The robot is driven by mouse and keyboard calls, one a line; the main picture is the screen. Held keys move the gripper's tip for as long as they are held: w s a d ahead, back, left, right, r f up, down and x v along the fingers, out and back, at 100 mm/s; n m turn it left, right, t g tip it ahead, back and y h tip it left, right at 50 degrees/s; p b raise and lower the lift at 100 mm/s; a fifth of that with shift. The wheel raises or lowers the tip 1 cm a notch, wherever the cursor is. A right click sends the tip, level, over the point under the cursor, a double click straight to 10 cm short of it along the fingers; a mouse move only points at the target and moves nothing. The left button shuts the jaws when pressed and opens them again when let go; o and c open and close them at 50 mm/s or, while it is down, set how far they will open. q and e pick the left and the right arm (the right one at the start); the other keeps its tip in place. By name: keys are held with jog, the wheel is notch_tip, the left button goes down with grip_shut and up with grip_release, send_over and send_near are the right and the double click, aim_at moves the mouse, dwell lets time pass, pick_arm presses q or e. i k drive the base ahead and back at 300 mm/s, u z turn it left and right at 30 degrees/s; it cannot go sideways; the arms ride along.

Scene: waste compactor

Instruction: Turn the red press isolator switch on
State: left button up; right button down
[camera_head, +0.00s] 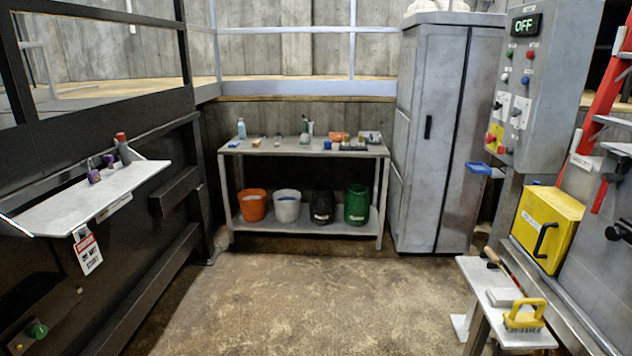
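A grey control panel (535,95) stands at the right, and its display (525,25) reads OFF in green. On its lower left is a yellow plate with a red switch (491,138), which looks like the isolator. The exact angle of its knob is too small to tell. A red button (503,150) sits just below and right of it. Neither of my grippers shows in the head view.
A yellow box (547,228) and a small shelf with a yellow-handled brush (525,314) stand below the panel. A red ladder (612,90) is at the right edge. A grey cabinet (437,150) and workbench (300,148) stand behind. The middle floor is clear.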

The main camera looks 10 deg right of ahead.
aim_at(488, 137)
jog(key=z, duration=0.05)
jog(key=i, duration=1.85)
jog(key=z, duration=0.65)
jog(key=i, duration=1.15)
jog(key=z, duration=0.75)
